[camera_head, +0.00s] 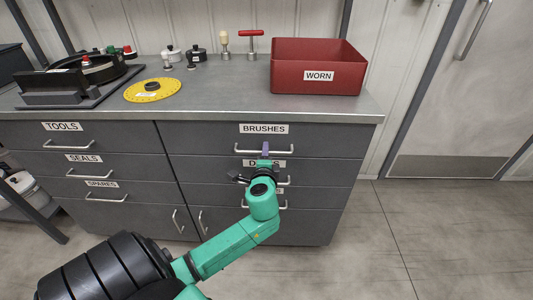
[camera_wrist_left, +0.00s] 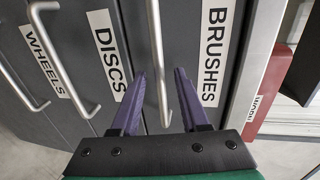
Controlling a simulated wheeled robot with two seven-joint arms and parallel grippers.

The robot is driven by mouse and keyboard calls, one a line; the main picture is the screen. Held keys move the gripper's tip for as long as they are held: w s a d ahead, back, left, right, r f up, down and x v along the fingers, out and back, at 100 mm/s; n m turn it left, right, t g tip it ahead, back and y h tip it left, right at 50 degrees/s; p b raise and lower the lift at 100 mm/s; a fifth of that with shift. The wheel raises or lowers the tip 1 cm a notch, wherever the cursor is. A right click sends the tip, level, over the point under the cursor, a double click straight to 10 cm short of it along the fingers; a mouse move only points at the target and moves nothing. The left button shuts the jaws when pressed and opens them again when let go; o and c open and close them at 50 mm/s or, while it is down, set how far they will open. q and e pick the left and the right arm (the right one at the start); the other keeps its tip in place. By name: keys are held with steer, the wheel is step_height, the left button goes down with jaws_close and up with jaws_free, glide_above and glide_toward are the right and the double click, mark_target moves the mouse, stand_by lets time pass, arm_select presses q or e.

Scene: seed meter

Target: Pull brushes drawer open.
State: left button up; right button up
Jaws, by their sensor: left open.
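The brushes drawer (camera_head: 215,140) is the top right drawer of the grey cabinet and looks shut. Its white label reads BRUSHES (camera_head: 264,129), with a silver bar handle (camera_head: 246,151) below it. My left gripper (camera_head: 265,150) is in front of this handle, open. In the left wrist view, turned sideways, the purple fingers of my left gripper (camera_wrist_left: 160,72) lie on either side of the BRUSHES handle (camera_wrist_left: 154,35). The bar shows between them, and I cannot tell whether they touch it. My right gripper is in neither view.
The DISCS drawer (camera_wrist_left: 110,50) and WHEELS drawer lie below. A red WORN bin (camera_head: 318,62), a yellow disc (camera_head: 153,90) and several small parts stand on the worktop (camera_head: 225,92). The TOOLS, SEALS and SPARES drawers are at left. The floor (camera_head: 440,235) at right is clear.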

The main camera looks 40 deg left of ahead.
arm_select(q)
steer(key=shift+w+a+f, duration=0.1)
steer(key=shift+w+a, duration=0.25)
steer(key=shift+w, duration=0.15)
jaws_close()
steer(key=shift+s+d, duration=0.1)
stand_by(1.0)
